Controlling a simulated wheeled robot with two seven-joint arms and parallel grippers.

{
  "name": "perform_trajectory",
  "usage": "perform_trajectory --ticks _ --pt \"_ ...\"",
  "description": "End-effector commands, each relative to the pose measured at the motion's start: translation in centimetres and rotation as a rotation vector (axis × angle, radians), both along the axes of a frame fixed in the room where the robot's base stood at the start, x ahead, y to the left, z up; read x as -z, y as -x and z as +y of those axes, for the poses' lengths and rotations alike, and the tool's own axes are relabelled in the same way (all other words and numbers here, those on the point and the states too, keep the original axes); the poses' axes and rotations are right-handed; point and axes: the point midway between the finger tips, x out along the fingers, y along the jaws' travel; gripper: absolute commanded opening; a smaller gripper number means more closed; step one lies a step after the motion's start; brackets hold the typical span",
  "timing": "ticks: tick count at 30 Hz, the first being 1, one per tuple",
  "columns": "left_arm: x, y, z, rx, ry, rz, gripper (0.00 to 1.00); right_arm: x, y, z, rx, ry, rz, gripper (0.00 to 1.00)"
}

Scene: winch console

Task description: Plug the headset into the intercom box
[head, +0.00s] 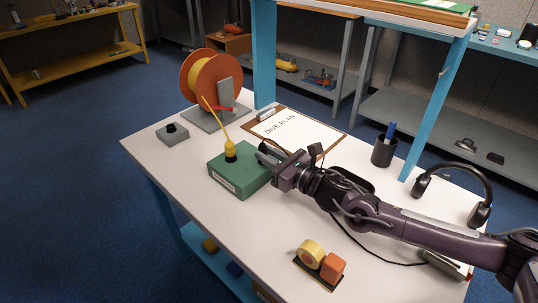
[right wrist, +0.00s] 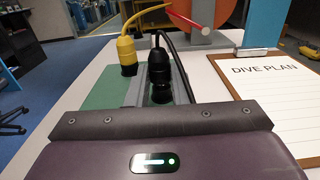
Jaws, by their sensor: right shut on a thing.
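The green intercom box (head: 236,178) sits on the white table, with a yellow plug (head: 230,150) and its yellow cable upright in its top. My right gripper (head: 267,158) reaches in from the right and is at the box's right end. In the right wrist view it is shut on a black plug (right wrist: 160,76), which stands upright beside the yellow plug (right wrist: 127,52). A black cable bends from its top. The plug's lower end is hidden, so I cannot tell whether it is in a socket. The black headset (head: 455,180) rests at the table's right. My left gripper is out of view.
A cable reel (head: 211,75) and a small grey box with a black knob (head: 172,133) stand behind. A dive plan clipboard (head: 300,134) lies beyond the gripper. A pen cup (head: 383,152) and tape holder (head: 320,262) stand nearby. The front left tabletop is clear.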

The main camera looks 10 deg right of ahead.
Motion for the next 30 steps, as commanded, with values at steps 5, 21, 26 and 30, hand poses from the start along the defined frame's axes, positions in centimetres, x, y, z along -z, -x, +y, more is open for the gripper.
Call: perform_trajectory --ticks 5,21,26,30 --pt "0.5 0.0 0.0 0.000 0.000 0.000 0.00 0.6 0.0 0.0 0.000 0.000 0.000 0.00" --pt "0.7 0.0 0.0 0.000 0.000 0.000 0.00 0.8 0.0 0.0 0.000 0.000 0.000 0.46" --pt "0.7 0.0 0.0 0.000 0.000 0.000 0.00 0.9 0.5 -0.4 0.002 0.002 0.001 0.46" --pt "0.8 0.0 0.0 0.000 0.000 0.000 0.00 1.0 2.3 -1.6 0.001 0.004 0.004 0.46"
